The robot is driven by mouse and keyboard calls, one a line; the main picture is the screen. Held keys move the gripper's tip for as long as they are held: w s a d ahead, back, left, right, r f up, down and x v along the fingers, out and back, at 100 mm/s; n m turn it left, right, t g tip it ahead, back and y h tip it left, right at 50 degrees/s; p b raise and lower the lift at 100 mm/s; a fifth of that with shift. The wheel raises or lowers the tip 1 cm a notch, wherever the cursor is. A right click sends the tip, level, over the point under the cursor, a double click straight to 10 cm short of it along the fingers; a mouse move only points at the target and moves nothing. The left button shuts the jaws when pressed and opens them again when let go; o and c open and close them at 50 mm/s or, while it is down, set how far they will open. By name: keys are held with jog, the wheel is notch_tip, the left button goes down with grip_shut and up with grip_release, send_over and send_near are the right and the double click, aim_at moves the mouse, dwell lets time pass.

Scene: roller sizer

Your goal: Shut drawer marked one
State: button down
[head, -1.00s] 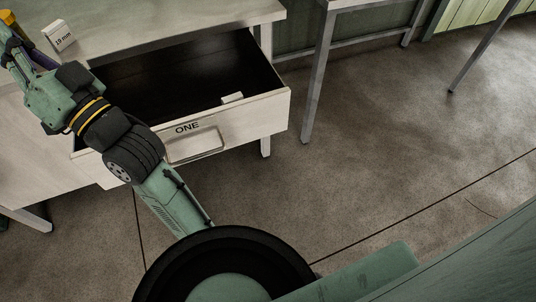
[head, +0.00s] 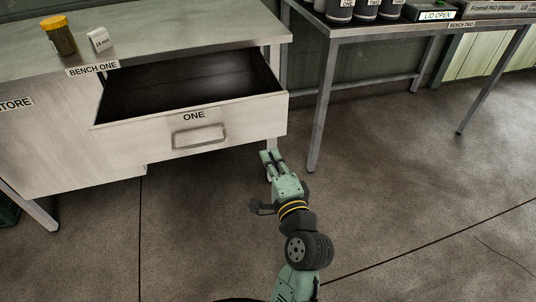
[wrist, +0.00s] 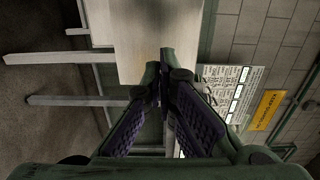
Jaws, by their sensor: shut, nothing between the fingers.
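The drawer marked ONE (head: 193,128) stands pulled out of the grey-white bench one (head: 50,135) in the head view. Its dark inside shows and looks empty, though the part behind the front panel is hidden. A bar handle (head: 200,136) is on its front. My gripper (head: 268,157) is just below and in front of the drawer's right end, to the right of the handle. It holds nothing. In the wrist view its fingers (wrist: 160,72) meet at the tips, before a pale panel (wrist: 143,35). I cannot tell whether they touch it.
Open floor (head: 420,190) lies in front.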

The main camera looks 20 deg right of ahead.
aim_at(254, 120)
jog(key=w+p, duration=0.2)
jog(key=w, duration=1)
jog(key=shift+w+p, duration=0.2)
jog(key=shift+p, duration=0.2)
